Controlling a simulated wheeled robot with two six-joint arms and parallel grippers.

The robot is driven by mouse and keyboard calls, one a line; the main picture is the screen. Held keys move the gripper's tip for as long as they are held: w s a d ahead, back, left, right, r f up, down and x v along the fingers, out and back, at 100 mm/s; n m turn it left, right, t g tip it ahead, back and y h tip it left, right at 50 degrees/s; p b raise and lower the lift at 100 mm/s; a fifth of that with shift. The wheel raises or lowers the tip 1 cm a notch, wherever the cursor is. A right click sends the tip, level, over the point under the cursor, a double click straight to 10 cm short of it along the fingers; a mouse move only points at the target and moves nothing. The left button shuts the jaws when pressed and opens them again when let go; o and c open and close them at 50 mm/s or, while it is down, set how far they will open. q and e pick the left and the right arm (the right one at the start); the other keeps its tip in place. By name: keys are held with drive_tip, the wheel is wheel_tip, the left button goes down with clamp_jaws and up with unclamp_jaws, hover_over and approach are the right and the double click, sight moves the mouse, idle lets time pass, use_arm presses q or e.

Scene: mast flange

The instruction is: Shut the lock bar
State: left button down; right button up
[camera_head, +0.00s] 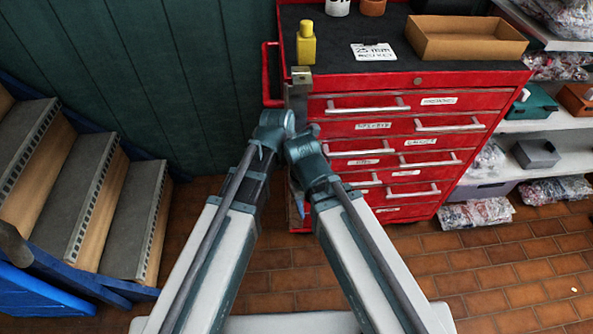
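The lock bar (298,98) looks like a narrow grey upright strip at the left front edge of the red tool chest. A brassy grey block (301,75) sits at its top end. My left wrist (272,128) is just left of the strip, and my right wrist (306,158) is in front of it, slightly lower. The two wrists are close together and hide the middle of the strip. The fingers of both grippers are hidden or too small to make out. I cannot tell whether either gripper touches the bar, or whether the bar is fully against the drawers.
The red tool chest (470,85) has several drawers, which look closed, and a red side handle (267,75). On top are a yellow bottle (306,44), a label card (373,52) and an open tray (466,38). Steps (80,190) stand left and shelves (560,125) right. Brick floor lies between.

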use_arm(q)
drive_tip(key=shift+w+d, duration=0.1)
drive_tip(key=shift+d, duration=0.25)
use_arm(e)
drive_tip(key=shift+d, duration=0.3)
drive_tip(key=shift+w, duration=0.1)
